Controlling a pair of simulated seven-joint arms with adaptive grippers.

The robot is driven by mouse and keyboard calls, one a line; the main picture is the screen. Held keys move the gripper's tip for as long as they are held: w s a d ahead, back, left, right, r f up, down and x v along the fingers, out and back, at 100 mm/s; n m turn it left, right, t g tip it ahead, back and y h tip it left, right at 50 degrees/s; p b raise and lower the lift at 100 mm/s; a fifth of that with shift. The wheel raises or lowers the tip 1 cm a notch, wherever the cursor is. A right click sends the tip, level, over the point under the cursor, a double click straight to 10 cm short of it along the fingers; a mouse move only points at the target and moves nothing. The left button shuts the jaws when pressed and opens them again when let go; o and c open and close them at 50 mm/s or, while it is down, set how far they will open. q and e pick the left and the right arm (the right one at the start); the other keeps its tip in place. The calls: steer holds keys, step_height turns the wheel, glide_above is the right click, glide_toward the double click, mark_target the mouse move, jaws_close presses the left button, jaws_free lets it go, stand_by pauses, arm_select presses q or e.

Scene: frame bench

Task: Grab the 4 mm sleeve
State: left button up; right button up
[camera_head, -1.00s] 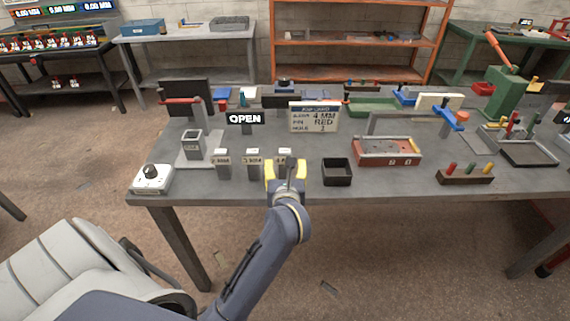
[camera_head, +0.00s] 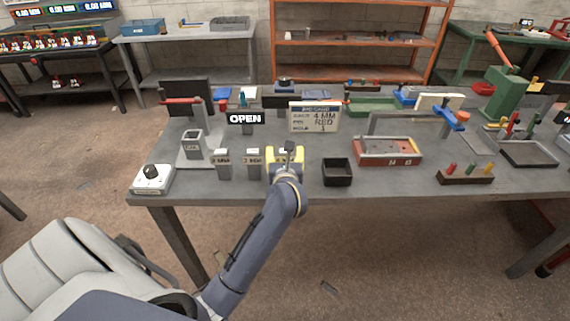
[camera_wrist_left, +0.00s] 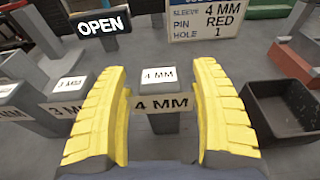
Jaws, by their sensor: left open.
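The 4 mm sleeve is a grey upright block with a white top label and a front label reading "4 MM" (camera_wrist_left: 163,118). In the left wrist view it stands between the two yellow fingers of my left gripper (camera_wrist_left: 160,112), which is open with a gap on both sides. In the head view my left gripper (camera_head: 285,158) covers most of that sleeve. The 3 mm sleeve (camera_head: 254,166) and another labelled sleeve (camera_head: 223,165) stand in a row to its left. A sign (camera_head: 314,117) behind reads 4 MM, red, 1. My right gripper is not in view.
A dark open box (camera_head: 337,181) stands close to the right of the gripper. An "OPEN" sign (camera_head: 244,118) stands behind. A red-sided tray (camera_head: 388,160) and a wooden pin block (camera_head: 465,178) lie further right. A white knob box (camera_head: 152,187) is at the left corner.

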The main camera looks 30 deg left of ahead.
arm_select(q)
steer(key=shift+c, duration=0.5)
jaws_close()
steer(key=shift+r, duration=0.15)
